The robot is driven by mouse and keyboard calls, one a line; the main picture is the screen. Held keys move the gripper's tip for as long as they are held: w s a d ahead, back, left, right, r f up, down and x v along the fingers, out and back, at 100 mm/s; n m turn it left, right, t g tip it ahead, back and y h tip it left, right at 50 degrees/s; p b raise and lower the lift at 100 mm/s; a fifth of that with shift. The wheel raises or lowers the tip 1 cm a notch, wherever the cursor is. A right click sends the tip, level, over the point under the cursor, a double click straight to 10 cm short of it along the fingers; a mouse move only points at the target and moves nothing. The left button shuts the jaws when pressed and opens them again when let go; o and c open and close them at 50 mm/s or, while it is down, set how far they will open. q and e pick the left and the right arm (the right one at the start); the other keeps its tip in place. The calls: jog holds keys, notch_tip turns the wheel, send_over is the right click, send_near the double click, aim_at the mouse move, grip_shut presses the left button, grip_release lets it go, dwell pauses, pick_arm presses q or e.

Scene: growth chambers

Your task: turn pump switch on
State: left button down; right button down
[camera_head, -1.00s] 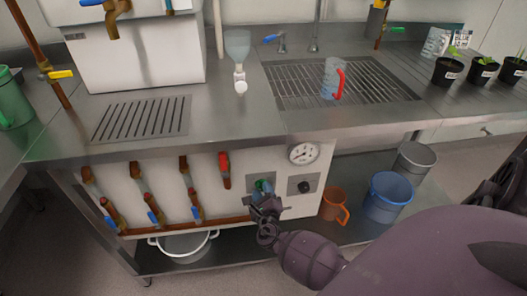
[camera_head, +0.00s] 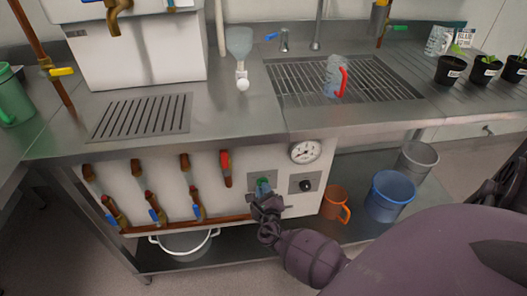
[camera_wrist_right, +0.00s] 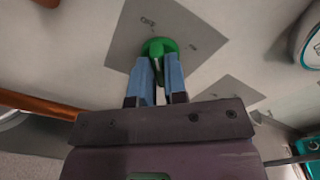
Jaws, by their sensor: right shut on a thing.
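The pump switch is a green knob (camera_wrist_right: 158,46) on a grey plate (camera_wrist_right: 125,42) with small markings, one at upper left and one at right. It also shows in the head view as a green spot (camera_head: 263,182) on the white panel under the counter. My right gripper (camera_wrist_right: 157,70) has its blue fingers closed around the thin stem of the switch, just below the round green base in the wrist view. In the head view the right gripper (camera_head: 264,193) largely covers the switch. My left gripper is not in view.
A second plate with a black knob (camera_head: 306,186) is close to the right. A round gauge (camera_head: 305,152) sits above it. A red-handled valve (camera_head: 226,168) and several blue-handled valves are to the left. An orange jug (camera_head: 335,203) and blue bucket (camera_head: 389,196) stand lower right.

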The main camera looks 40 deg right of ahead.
pick_arm(q)
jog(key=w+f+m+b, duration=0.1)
jog(key=b, duration=0.2)
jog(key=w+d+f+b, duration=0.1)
jog(key=b, duration=0.3)
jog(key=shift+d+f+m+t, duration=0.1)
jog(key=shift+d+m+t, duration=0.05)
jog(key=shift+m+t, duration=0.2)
pick_arm(e)
jog(key=m, duration=1.7)
jog(key=shift+d+m, duration=0.1)
jog(key=shift+m, duration=0.2)
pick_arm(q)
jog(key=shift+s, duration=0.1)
pick_arm(e)
jog(key=c, duration=1.2)
grip_release()
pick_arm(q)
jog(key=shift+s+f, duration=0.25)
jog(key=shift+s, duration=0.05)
pick_arm(e)
jog(key=shift+o, duration=0.3)
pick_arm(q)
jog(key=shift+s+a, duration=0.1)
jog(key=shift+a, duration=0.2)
pick_arm(e)
jog(key=shift+s, duration=0.25)
